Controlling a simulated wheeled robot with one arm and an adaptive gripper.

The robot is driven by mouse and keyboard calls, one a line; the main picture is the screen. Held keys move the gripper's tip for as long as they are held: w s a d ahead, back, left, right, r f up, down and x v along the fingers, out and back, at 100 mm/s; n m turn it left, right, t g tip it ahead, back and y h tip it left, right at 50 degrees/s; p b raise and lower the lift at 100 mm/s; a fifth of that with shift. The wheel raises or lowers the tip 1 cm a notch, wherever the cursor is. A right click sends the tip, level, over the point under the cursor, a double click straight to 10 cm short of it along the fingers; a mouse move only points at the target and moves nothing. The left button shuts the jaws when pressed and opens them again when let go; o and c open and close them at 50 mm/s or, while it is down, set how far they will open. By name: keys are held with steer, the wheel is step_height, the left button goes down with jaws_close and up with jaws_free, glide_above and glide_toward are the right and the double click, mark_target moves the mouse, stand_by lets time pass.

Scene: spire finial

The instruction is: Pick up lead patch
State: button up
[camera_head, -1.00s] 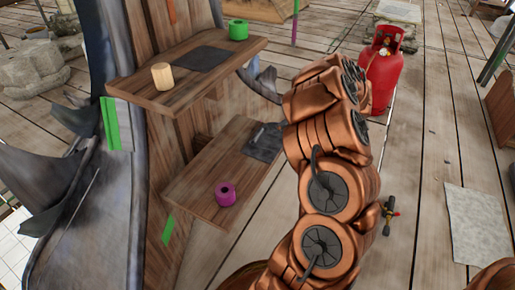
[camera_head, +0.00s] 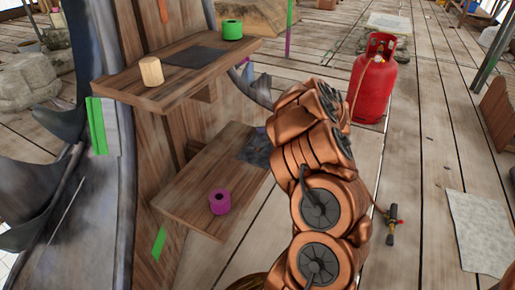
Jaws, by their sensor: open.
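A dark grey sheet (camera_head: 198,57), which looks like a lead patch, lies flat on the upper wooden shelf. A second dark sheet (camera_head: 255,152) lies at the far right end of the lower shelf, partly hidden by my copper-coloured arm. I cannot tell which of the two the task means. My arm stands in front of the right end of the lower shelf. My gripper does not show in this view, so its distance to either sheet cannot be told.
The upper shelf (camera_head: 125,87) also bears a pale wooden cylinder (camera_head: 151,71) and a green roll (camera_head: 232,30). A magenta roll (camera_head: 219,203) stands on the lower shelf (camera_head: 185,205). A red gas cylinder (camera_head: 371,90), a torch (camera_head: 391,229) and a pale sheet (camera_head: 481,232) are on the plank floor.

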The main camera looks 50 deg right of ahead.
steer(key=shift+w+a+f, duration=0.1)
steer(key=shift+w, duration=0.2)
steer(key=c, duration=1.2)
